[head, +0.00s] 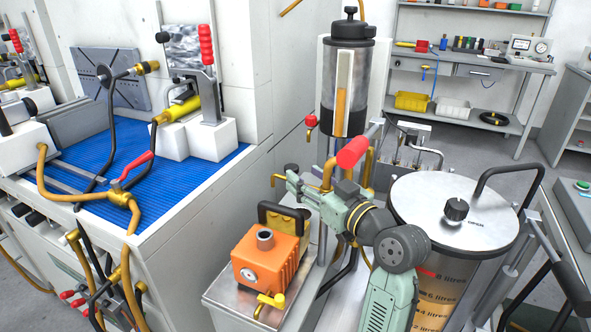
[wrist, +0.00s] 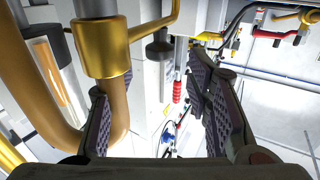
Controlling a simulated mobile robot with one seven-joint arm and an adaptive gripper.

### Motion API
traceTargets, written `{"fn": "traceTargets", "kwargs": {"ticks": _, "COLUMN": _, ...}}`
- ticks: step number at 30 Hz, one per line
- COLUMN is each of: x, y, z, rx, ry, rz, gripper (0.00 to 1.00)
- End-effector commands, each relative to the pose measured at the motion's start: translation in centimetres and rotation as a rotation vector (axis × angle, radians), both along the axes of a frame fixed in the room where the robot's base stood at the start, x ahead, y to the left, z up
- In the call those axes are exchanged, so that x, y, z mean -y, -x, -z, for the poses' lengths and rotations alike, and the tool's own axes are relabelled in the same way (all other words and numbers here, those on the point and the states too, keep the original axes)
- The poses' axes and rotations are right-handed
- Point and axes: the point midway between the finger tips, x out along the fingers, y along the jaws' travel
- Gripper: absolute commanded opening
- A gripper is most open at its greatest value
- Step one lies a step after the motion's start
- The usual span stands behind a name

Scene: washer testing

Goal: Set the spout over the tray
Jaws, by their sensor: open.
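A brass pipe (head: 328,173) with a bent end, seemingly the spout, stands under a red lever handle (head: 352,152) below the tall dark-capped cylinder. My gripper (head: 305,190) is beside it, partly covered by my own arm. In the wrist view, my gripper (wrist: 150,85) is open with two dark, purple-padded fingers. A brass collar and bent brown tube (wrist: 118,105) show close by the left finger; I cannot tell whether they touch. Which surface is the tray is unclear; a metal-topped stand (head: 222,290) carries an orange pump.
The orange pump (head: 265,260) with a black handle stands close to my gripper at lower left. A large lidded container (head: 455,205) is at the right. A blue ribbed work surface (head: 185,180) with hoses and clamps is at the left. Shelves stand at the back.

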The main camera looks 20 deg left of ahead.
Motion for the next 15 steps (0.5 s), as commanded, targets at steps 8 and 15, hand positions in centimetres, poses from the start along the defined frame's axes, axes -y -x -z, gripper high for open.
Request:
{"fn": "traceTargets", "kwargs": {"ticks": 8, "x": 4.2, "y": 2.5, "z": 0.0, "rx": 0.0, "ry": -0.001, "rz": 0.002, "gripper": 0.45}}
{"fn": "traceTargets", "kwargs": {"ticks": 15, "x": 5.0, "y": 3.1, "z": 0.0, "rx": 0.0, "ry": 0.0, "rz": 0.0, "gripper": 0.45}}
